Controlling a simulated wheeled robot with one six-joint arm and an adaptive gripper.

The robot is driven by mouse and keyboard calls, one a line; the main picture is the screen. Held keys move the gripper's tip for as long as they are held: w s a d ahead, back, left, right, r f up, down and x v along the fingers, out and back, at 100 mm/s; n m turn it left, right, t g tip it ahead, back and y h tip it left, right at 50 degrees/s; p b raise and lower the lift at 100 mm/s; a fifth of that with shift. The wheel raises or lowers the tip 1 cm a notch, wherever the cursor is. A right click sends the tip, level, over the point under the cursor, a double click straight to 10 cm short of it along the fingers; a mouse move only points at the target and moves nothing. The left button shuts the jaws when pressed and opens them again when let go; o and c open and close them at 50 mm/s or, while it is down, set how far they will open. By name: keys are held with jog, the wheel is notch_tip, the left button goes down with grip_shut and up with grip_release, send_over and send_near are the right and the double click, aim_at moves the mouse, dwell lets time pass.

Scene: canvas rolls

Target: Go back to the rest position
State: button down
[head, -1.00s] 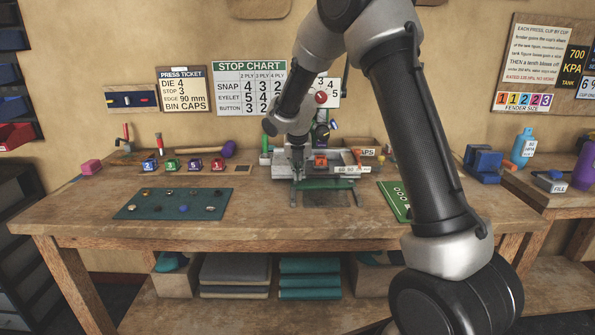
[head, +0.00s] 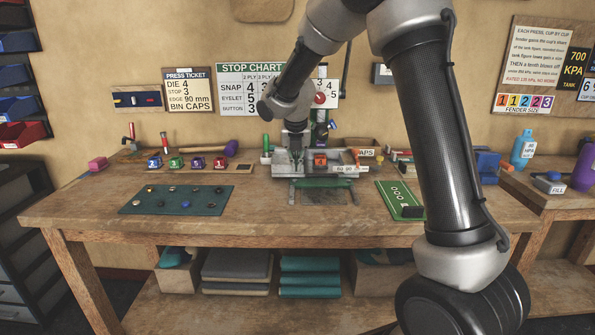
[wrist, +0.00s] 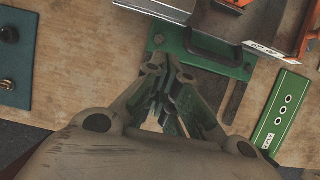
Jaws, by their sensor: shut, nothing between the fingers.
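My gripper (head: 296,163) hangs from my arm over the left part of the press on the workbench (head: 100,212) in the head view. In the wrist view my gripper (wrist: 180,122) points down past the green base (wrist: 172,38) of the press, and its fingers look closed with nothing held. The press (head: 322,184) has a grey table with an orange part on it and a green base. Whether the fingers touch the press cannot be told. My upper arm hides part of the bench's right side.
A dark green mat (head: 150,206) with several small caps lies left of the press. Several coloured dies (head: 198,163) stand behind it. A green card (head: 394,192) with white circles lies right of the press. A blue bottle (head: 523,150) stands on the right bench.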

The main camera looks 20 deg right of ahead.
jog(key=s+d+r+m, duration=0.3)
jog(key=s+m, duration=0.7)
jog(key=s, duration=0.3)
jog(key=s+d+r+m+y, duration=0.1)
jog(key=s+d+r+m, duration=0.3)
jog(key=s+m, duration=0.7)
jog(key=s+d+r+m, duration=0.3)
jog(key=s+m, duration=0.8)
jog(key=s, duration=0.3)
jog(key=shift+s+d+r, duration=0.15)
jog(key=shift+s+d, duration=0.15)
jog(key=shift+s, duration=0.1)
